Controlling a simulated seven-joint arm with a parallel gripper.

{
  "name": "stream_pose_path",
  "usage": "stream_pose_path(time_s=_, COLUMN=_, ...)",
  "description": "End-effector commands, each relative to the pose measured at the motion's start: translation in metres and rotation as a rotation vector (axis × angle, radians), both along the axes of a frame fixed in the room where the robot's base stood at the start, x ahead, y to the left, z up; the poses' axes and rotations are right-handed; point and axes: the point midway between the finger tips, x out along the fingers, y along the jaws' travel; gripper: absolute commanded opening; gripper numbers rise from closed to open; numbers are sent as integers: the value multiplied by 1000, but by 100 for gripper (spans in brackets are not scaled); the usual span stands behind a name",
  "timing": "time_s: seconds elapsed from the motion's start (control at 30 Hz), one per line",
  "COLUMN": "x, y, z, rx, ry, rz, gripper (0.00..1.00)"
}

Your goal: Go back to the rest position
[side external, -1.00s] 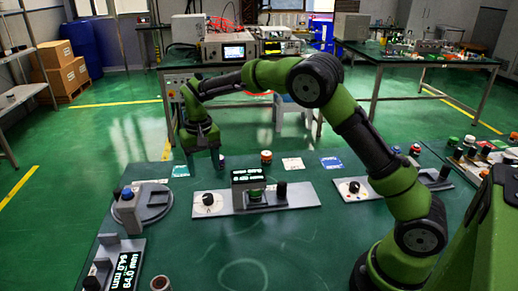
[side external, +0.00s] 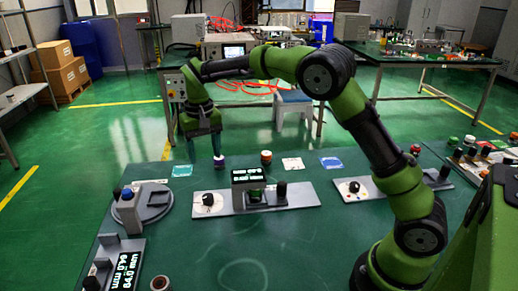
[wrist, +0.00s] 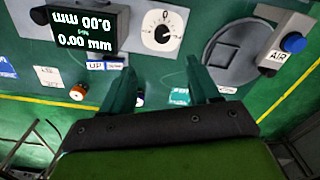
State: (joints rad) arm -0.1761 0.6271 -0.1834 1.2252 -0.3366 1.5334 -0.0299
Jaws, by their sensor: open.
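My green gripper (side external: 203,153) hangs at the far edge of the green bench in the side external view. Its fingers point down and stand apart, with nothing visible between them. A small purple-topped cylinder (side external: 219,161) stands on the bench just right of the fingers and looks apart from them, though the depth gap is hard to judge. In the wrist view the two fingers (wrist: 160,72) are spread above the bench, and the small cylinder is mostly hidden by the left finger.
A display station (side external: 249,178) with a black knob (side external: 208,199) is mid-bench. A grey round fixture (side external: 152,205) with a blue button is at left. An orange-topped cylinder (side external: 266,157) and coloured cards (side external: 331,163) lie along the far edge. The bench foreground (side external: 330,240) is mostly clear.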

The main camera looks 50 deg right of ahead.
Motion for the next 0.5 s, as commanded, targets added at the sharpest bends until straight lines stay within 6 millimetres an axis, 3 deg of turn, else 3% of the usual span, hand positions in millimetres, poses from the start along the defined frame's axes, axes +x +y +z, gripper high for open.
stream_pose_path(time_s=0.27, x=-75, y=-2, z=38, rx=92, ry=-140, rz=45, gripper=61)
stream_pose_path(time_s=0.5, x=-160, y=1, z=65, rx=149, ry=-311, rz=66, gripper=61)
